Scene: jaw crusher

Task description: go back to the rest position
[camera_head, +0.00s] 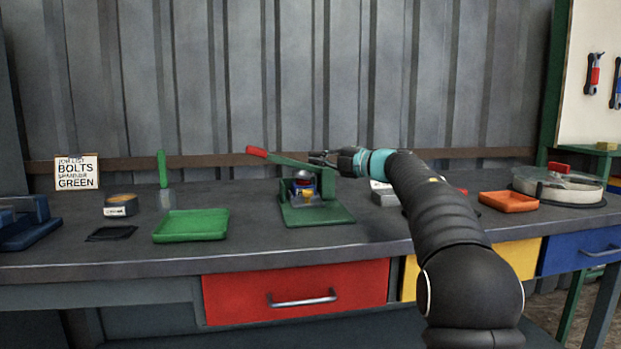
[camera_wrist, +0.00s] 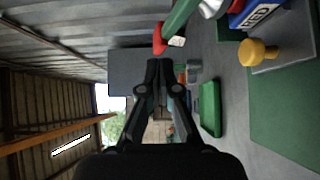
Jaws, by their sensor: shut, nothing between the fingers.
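My gripper (camera_head: 322,158) is shut and empty, level with the top of the jaw crusher, at the end of my black arm. In the wrist view my gripper (camera_wrist: 159,68) shows with its fingers together in the middle. The jaw crusher stands on a green base (camera_head: 332,216) on the workbench. Its green lever with a red handle (camera_head: 257,152) points up and left. My fingertips are close to the lever; I cannot tell whether they touch it. In the wrist view the red handle (camera_wrist: 159,38), a yellow knob (camera_wrist: 258,52) and the green base (camera_wrist: 290,120) show.
A green tray (camera_head: 191,225), a round tin (camera_head: 121,206) and a sign (camera_head: 77,173) are to the left on the bench. An orange tray (camera_head: 508,202) and a round sieve-like pan (camera_head: 558,185) are to the right. A red drawer (camera_head: 240,288) is below.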

